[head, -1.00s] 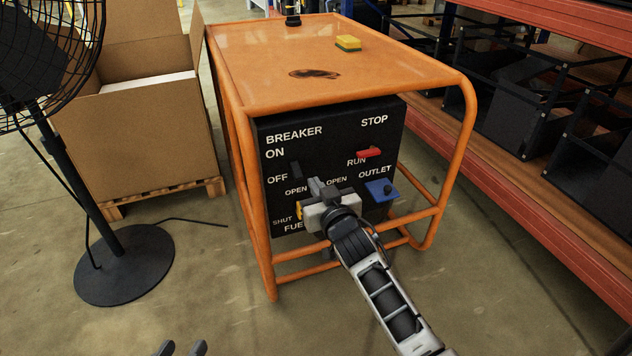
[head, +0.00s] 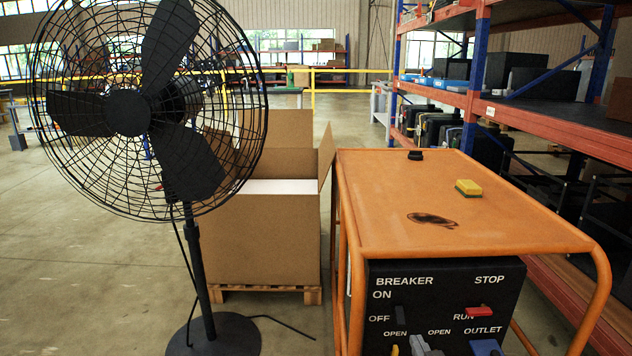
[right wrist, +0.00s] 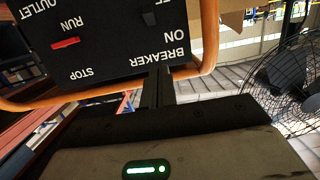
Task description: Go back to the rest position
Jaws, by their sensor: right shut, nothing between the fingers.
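The generator is an orange frame (head: 470,205) with a black front panel (head: 440,288), at the lower right of the head view. The panel carries a dark breaker lever (head: 400,313), a red run/stop lever (head: 478,310), a blue outlet (head: 487,347) and a bit of yellow lever (head: 394,350). My left gripper is out of view.
A black pedestal fan (head: 128,112) stands at left. An open cardboard box (head: 265,235) on a pallet stands left of the generator. A yellow sponge (head: 468,188) lies on the orange top. Orange-beamed shelving (head: 540,120) runs along the right. Open floor shows at left.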

